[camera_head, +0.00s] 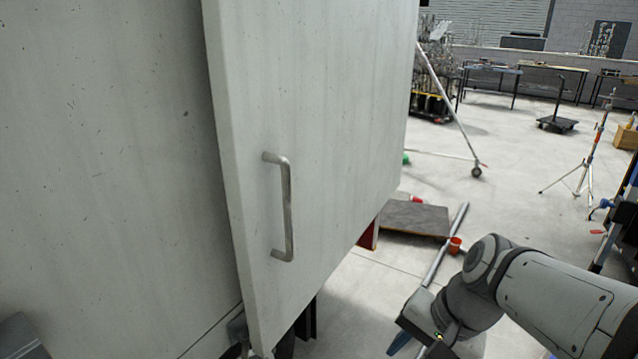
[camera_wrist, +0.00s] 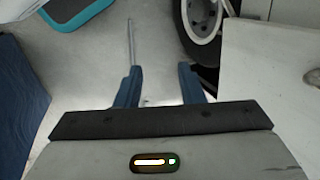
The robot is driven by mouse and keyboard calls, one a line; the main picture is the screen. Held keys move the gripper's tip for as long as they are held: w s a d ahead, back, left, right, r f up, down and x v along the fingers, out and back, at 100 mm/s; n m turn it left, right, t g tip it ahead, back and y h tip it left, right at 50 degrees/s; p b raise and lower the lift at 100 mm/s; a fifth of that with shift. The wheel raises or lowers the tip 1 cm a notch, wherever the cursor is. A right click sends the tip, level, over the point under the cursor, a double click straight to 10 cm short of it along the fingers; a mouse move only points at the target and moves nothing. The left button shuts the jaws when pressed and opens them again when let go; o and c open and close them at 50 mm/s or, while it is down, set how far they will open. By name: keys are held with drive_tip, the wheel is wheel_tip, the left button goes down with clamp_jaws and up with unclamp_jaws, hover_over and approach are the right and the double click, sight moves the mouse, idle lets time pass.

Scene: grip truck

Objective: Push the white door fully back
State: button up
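The white door (camera_head: 320,130) stands swung open in the head view, at an angle to the white truck side (camera_head: 110,170) on its left. A metal bar handle (camera_head: 287,205) is fixed to the door face. My gripper is at the bottom of the head view, right of the door's lower edge and apart from it, mostly cut off by the frame. In the wrist view my gripper (camera_wrist: 158,85) has its two blue fingers spread apart with only floor between them. A white panel (camera_wrist: 270,70) shows at the right; I cannot tell whether it is the door.
A truck wheel (camera_wrist: 200,18) shows in the wrist view. A grey pole (camera_head: 446,243) and a dark board (camera_head: 413,218) lie on the floor right of the door. A tripod stand (camera_head: 590,155) is at far right. Floor between is mostly clear.

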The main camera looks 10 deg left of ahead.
drive_tip(key=w+a+r+m+t+y+p, duration=0.2)
drive_tip(key=w+a+r+m+y+p, duration=0.1)
drive_tip(key=w+a+r+m+y, duration=1.25)
drive_tip(key=w+a+h+p, duration=0.1)
drive_tip(key=w+a, duration=0.1)
drive_tip(key=a, duration=0.5)
drive_tip(key=shift+w+a+r+h, duration=0.3)
drive_tip(key=shift+w+r+h, duration=0.05)
drive_tip(key=shift+r, duration=0.05)
drive_tip(key=shift+c, duration=0.2)
clamp_jaws()
